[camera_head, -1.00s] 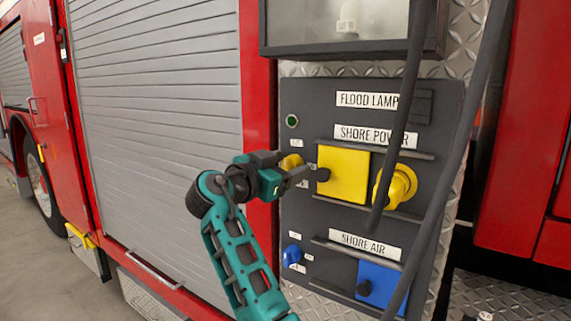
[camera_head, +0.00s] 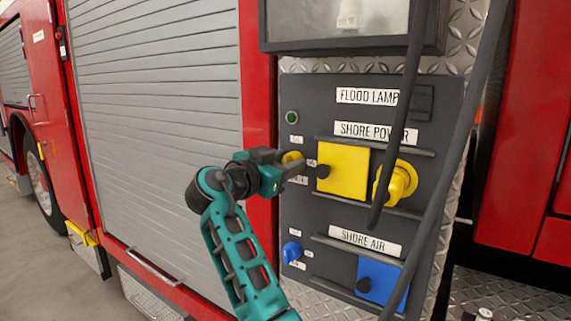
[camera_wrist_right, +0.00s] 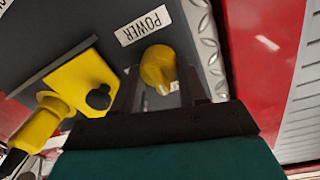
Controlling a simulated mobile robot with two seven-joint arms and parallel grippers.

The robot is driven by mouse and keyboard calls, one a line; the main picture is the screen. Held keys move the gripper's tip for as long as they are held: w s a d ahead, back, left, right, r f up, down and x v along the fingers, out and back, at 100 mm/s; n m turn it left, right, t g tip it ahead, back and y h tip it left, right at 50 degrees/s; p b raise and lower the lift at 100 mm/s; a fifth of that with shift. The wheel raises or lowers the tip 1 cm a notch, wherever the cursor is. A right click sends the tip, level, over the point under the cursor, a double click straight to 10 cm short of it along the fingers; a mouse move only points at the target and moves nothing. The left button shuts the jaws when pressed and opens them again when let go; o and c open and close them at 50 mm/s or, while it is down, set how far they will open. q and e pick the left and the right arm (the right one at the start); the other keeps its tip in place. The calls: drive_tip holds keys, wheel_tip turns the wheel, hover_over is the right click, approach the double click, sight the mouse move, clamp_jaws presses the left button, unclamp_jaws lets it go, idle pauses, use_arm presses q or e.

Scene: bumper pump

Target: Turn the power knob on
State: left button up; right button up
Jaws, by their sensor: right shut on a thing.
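The yellow power knob (camera_head: 291,158) is on the dark grey panel (camera_head: 300,215), left of the yellow square cover (camera_head: 342,170) under the "SHORE POWER" label (camera_head: 375,133). My right gripper (camera_head: 298,168) is at the knob and partly hides it. In the right wrist view the knob (camera_wrist_right: 158,68) sits between the two fingers of my right gripper (camera_wrist_right: 160,92), below the "POWER" label (camera_wrist_right: 144,25). The fingers are shut on it. My left gripper is out of view.
A yellow round plug (camera_head: 400,185) is right of the cover. Dark cables (camera_head: 395,130) hang in front of the panel's right side. A blue knob (camera_head: 291,252) and blue cover (camera_head: 378,281) are lower down. A grey roller shutter (camera_head: 155,110) stands left.

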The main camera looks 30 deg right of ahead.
drive_tip(key=m+b, duration=0.2)
drive_tip(key=b, duration=0.1)
drive_tip(key=f+m+b, duration=0.1)
drive_tip(key=b, duration=0.3)
drive_tip(key=shift+m, duration=0.4)
drive_tip(key=shift+s+r+m+b, duration=0.1)
drive_tip(key=shift+m+b, duration=0.3)
drive_tip(key=shift+b, duration=0.45)
drive_tip(key=shift+m+b, duration=0.9)
drive_tip(key=shift+b, duration=0.15)
drive_tip(key=m+b, duration=0.2)
drive_tip(key=shift+r+m+y, duration=0.1)
drive_tip(key=shift+m+y, duration=0.2)
drive_tip(key=m+b, duration=0.2)
drive_tip(key=m, duration=0.2)
drive_tip(key=shift+s+d+b, duration=0.1)
drive_tip(key=shift+b, duration=0.3)
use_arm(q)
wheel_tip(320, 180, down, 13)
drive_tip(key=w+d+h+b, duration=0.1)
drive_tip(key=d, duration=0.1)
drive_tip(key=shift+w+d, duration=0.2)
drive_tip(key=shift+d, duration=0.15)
use_arm(e)
drive_tip(key=m, duration=0.4)
drive_tip(key=shift+t, duration=0.3)
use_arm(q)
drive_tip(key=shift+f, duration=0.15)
use_arm(e)
drive_tip(key=shift+y, duration=0.3)
